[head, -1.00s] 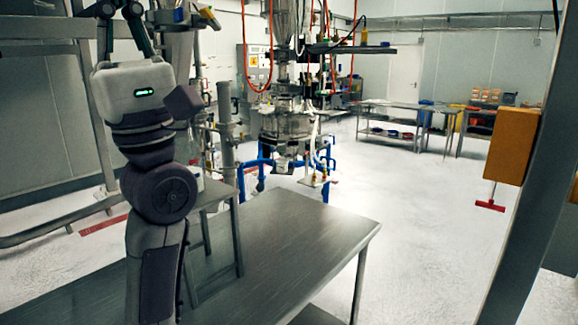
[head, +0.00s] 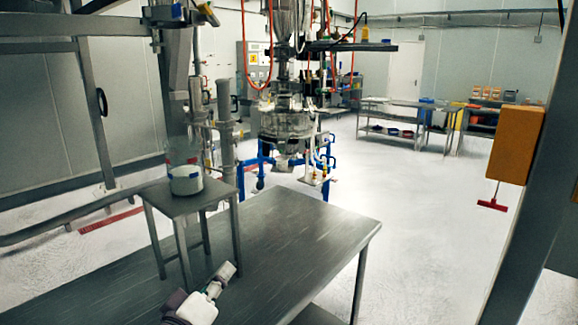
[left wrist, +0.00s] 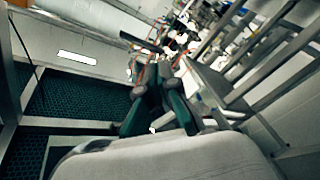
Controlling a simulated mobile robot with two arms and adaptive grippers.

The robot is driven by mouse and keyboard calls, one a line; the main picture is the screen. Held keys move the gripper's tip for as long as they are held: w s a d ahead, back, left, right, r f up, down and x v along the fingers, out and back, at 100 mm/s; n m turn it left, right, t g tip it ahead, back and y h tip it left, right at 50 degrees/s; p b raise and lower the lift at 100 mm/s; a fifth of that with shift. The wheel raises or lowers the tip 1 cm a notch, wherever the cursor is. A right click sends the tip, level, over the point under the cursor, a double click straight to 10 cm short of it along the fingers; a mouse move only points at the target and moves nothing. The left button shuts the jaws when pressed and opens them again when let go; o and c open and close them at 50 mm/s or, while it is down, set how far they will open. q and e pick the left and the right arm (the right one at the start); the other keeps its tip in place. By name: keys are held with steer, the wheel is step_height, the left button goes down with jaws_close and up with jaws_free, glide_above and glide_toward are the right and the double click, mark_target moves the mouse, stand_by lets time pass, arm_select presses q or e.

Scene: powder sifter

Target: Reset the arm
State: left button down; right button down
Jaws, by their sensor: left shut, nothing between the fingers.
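My left gripper (left wrist: 166,70) shows in the left wrist view, its dark green fingers drawn together at the tips with nothing between them. In the head view only a white and dark part of my arm shows low at the bottom edge, over the near side of the metal table (head: 300,225). I cannot make out the fingers there. My right gripper is in neither view.
A small metal stand (head: 182,205) on the table's left carries a white round container (head: 185,181). The sifter machine (head: 287,125) stands behind the table. An orange box (head: 515,143) is on the right. The table's right part is clear.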

arm_select(q)
steer(key=s+a+f+m+g+y, duration=0.1)
steer(key=s+a+f+m+g, duration=0.15)
steer(key=s+f, duration=0.45)
steer(key=s+a+f+m+g+y, duration=0.1)
steer(key=s+f+g+y, duration=0.2)
steer(key=f, duration=0.8)
steer(key=s+a+f+m+g+y, duration=0.15)
steer(key=s+f+g, duration=0.3)
steer(key=s, duration=0.45)
steer(key=s+a+f+m+g, duration=0.35)
steer(key=s+f, duration=0.25)
steer(key=s, duration=0.3)
step_height(320, 180, down, 25)
steer(key=g, duration=0.2)
steer(key=s+a+f+g, duration=0.1)
steer(key=s+a+f, duration=0.2)
steer(key=s+f, duration=1.4)
steer(key=shift+s+f, duration=0.4)
steer(key=shift+s, duration=0.25)
